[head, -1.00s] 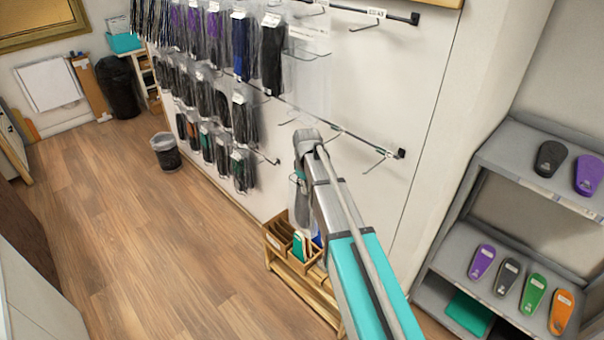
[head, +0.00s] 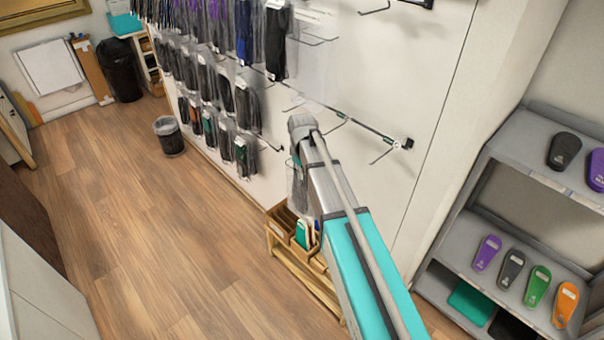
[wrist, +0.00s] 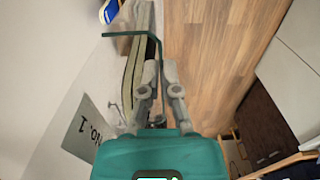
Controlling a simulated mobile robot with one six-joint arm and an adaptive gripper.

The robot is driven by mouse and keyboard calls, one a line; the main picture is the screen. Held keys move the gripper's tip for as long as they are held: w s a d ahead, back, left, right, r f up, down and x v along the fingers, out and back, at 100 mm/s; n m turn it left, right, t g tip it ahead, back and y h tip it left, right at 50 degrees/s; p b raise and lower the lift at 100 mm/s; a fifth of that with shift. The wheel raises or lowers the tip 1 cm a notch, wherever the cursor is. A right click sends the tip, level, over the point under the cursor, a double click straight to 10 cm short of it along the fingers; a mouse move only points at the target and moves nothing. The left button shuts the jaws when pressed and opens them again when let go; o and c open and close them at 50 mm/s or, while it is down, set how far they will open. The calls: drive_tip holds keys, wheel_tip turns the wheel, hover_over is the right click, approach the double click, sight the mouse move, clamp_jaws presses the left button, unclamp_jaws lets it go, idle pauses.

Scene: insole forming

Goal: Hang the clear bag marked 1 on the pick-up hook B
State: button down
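My gripper (wrist: 157,72) shows in the wrist view with its two grey fingers close together. A long grey-olive insole edge (wrist: 134,65) lies beside the left finger. In the head view the clear bag (head: 297,187) hangs below the arm's end, partly hidden by the arm. Bare hooks stick out of the white wall: one on the lower rail (head: 381,155) right of the arm, one higher (head: 375,9). No letter B is legible.
Several bagged insoles (head: 245,100) hang in rows left of the arm. A wooden rack with small boxes (head: 283,222) stands below it. A grey shelf (head: 462,228) with coloured insoles is at the right.

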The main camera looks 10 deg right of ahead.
drive_tip(key=shift+w+d, duration=0.15)
drive_tip(key=shift+d, duration=0.05)
drive_tip(key=w+d+f+b, duration=0.1)
drive_tip(key=w+d, duration=0.4)
drive_tip(key=d, duration=0.2)
drive_tip(key=shift+d+f, duration=0.15)
idle(1.4)
drive_tip(key=shift+w+d+b, duration=0.15)
drive_tip(key=shift+w+b, duration=0.15)
drive_tip(key=shift+b, duration=0.05)
idle(0.5)
